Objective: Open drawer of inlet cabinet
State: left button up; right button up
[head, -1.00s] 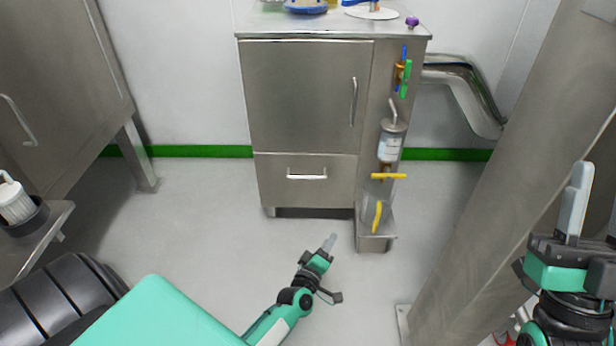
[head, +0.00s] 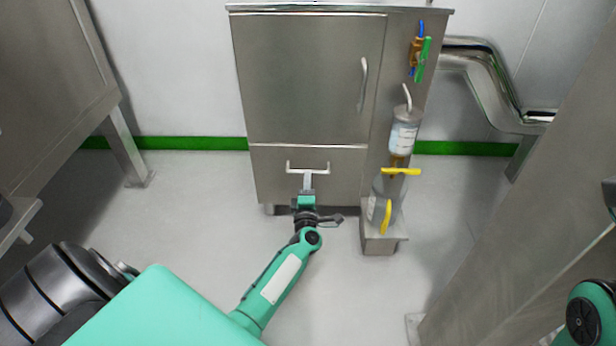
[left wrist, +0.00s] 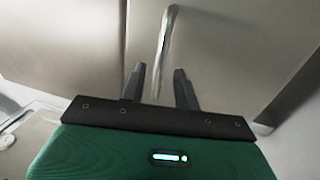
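The inlet cabinet (head: 305,75) is a steel cabinet against the back wall in the head view. Its drawer (head: 340,180) is below the tall door and sits flush with the front. The drawer has a pale horizontal bar handle (head: 293,170). My left gripper (head: 307,181) reaches up to the middle of this handle. In the left wrist view the gripper (left wrist: 161,82) has its two fingers spread apart, with the handle bar (left wrist: 165,45) running between them. I see a gap beside the bar, so the fingers are not closed on it. My right gripper is out of frame; part of that arm shows at the right edge.
A valve with a green lever (head: 422,60), a filter canister (head: 403,135) and a yellow-handled fitting (head: 400,171) are on the cabinet's right side. A steel column (head: 530,200) stands at the right. The floor before the drawer is open.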

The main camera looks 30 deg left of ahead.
aim_at(309, 147)
pick_arm(q)
jog(key=shift+b+x, duration=0.55)
jog(key=shift+x, duration=1.7)
grip_shut()
